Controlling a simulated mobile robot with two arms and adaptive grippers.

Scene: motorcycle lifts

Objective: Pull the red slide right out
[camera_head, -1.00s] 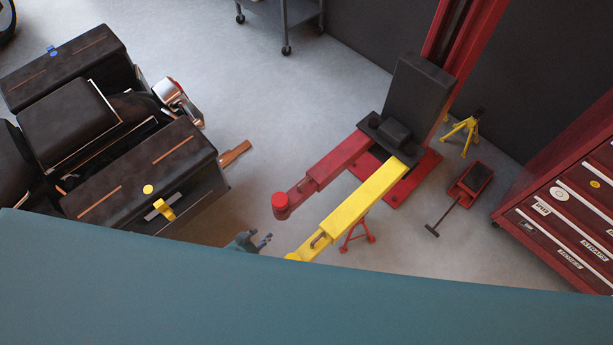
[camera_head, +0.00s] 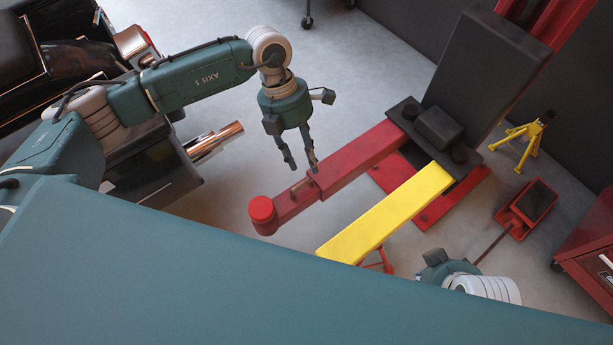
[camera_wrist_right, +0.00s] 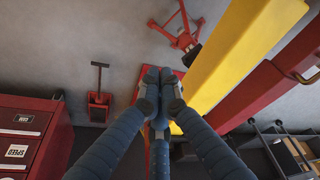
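The red slide (camera_head: 285,208) sticks out of the front of the red lift arm (camera_head: 362,158). It has a round red pad (camera_head: 262,208) at its end and a small handle (camera_head: 301,185) on top. My left gripper (camera_head: 302,167) points down with its fingers apart, just beyond the handle in the picture. It looks empty, and I cannot tell its height above the slide. My right gripper's wrist (camera_head: 445,268) shows at the lower right, its fingers hidden. In the right wrist view, the right gripper's (camera_wrist_right: 160,74) fingertips meet, with nothing visible between them, beside the yellow lift arm (camera_wrist_right: 235,55).
The yellow lift arm (camera_head: 390,212) runs beside the red one. A black lift post base (camera_head: 485,75) stands behind. A yellow stand (camera_head: 525,138), a red jack (camera_head: 527,207) and a red tool chest (camera_head: 590,250) are at the right.

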